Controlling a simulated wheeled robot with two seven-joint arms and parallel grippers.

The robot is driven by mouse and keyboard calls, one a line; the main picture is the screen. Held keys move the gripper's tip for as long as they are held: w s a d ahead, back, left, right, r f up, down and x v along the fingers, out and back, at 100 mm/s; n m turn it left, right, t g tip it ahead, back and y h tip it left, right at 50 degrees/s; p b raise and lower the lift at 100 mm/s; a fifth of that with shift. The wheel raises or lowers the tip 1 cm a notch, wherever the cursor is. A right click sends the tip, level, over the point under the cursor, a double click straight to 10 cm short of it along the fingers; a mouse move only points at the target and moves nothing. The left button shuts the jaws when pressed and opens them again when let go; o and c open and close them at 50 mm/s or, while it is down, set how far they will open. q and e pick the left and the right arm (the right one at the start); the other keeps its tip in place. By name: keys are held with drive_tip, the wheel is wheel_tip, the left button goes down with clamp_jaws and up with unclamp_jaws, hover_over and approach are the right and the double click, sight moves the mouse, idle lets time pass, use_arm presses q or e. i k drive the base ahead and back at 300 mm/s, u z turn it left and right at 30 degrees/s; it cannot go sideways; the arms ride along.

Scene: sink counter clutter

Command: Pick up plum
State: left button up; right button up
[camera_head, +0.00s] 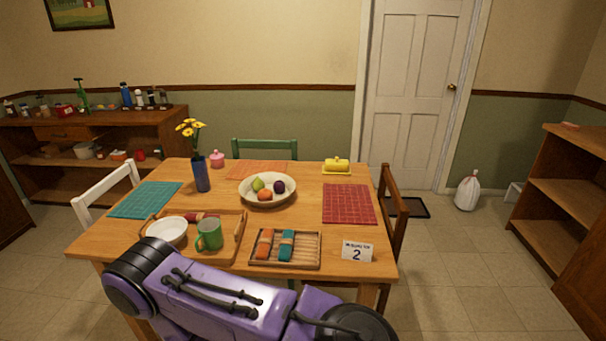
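The plum (279,187) is small, round and dark purple. It sits at the right side of a white fruit bowl (249,200) in the middle of the wooden table. A green fruit (258,184) and a red-orange fruit (265,195) lie beside it in the bowl. A purple arm of mine crosses the bottom of the view, in front of the table's near edge. Neither gripper shows, so I cannot tell their state.
A blue vase with yellow flowers (201,172) stands left of the bowl. A tray (238,233) with a white bowl (167,231) and green mug (209,236), a slatted tray (258,262) and number card (356,252) line the near side. A yellow butter dish (337,165) stands behind.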

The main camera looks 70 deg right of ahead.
sight(279, 187)
drive_tip(key=z, duration=0.05)
drive_tip(key=k, duration=0.05)
drive_tip(key=z, duration=1.35)
